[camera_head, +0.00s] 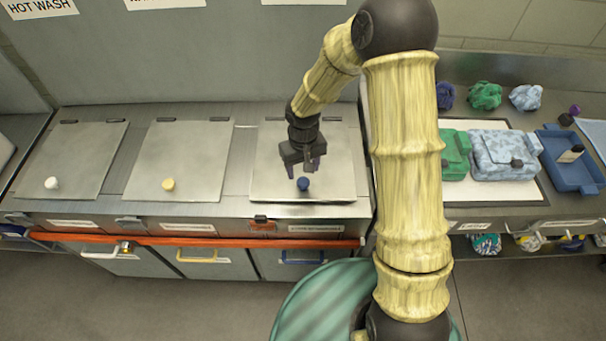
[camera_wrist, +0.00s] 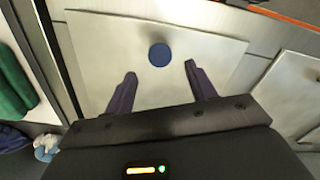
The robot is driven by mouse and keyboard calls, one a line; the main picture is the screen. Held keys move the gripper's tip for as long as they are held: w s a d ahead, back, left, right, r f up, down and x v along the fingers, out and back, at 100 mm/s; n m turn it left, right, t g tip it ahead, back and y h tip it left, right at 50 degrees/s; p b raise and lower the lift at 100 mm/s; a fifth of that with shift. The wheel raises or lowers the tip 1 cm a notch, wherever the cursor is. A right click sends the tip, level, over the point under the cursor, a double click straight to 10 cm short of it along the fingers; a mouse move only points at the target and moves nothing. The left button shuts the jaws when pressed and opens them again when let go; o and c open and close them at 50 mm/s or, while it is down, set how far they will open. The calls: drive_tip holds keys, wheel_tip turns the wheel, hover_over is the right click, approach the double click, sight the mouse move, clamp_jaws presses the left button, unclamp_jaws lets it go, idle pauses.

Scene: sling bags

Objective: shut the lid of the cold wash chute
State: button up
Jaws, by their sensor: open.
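The chute lid with the blue knob (camera_head: 268,160) is the rightmost of three grey lids on the counter. It lies flat or very nearly so over its opening; I cannot tell whether a small gap remains. Its blue knob (camera_head: 303,184) is near the front edge. The lid also fills the middle of the wrist view (camera_wrist: 105,45), with the knob (camera_wrist: 159,54) just beyond my fingertips. My gripper (camera_head: 304,170) is over this lid, just behind the knob, pointing down. In the wrist view my gripper (camera_wrist: 161,70) has its fingers apart with nothing between them.
Lids with a white knob (camera_head: 75,160) and a yellow knob (camera_head: 180,160) lie flat to the left. An orange rail (camera_head: 190,240) runs along the counter front. Green (camera_head: 454,155) and pale blue bags (camera_head: 505,153) and a blue tray (camera_head: 575,175) sit at right.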

sight(303, 181)
drive_tip(key=shift+f, duration=2.15)
drive_tip(key=shift+f, duration=0.1)
clamp_jaws()
